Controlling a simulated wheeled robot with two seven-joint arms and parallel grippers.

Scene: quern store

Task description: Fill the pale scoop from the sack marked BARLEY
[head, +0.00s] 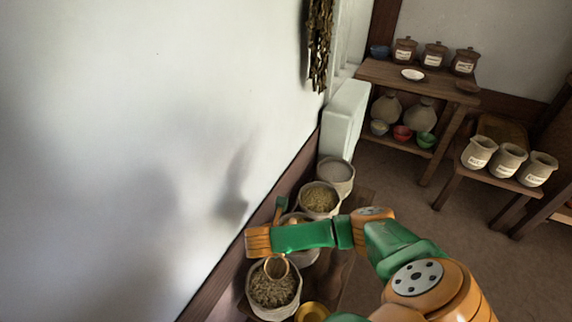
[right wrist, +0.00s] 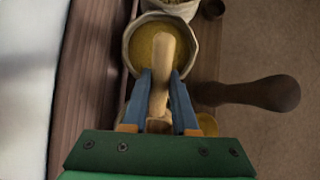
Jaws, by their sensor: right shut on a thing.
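My right gripper (right wrist: 160,78) is shut on the pale scoop (right wrist: 161,52), with a blue-grey finger on each side of it. In the head view my right arm reaches in from the lower right, and the scoop (head: 276,267) shows below its end, over the front sack (head: 252,296) of brownish grain. In the right wrist view an open sack (right wrist: 128,52) with golden contents lies beneath the scoop. No BARLEY marking is readable on any sack. Whether the scoop touches grain or holds any, I cannot tell. My left gripper is out of view.
Several sacks stand in a row along the wall, including one with greenish grain (head: 320,199) and a pale one (head: 335,174). My arm partly hides the sack between. A yellow bowl (head: 312,312) stands beside the front sack. Shelves (head: 425,85) and a bench with jugs (head: 508,160) stand further back.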

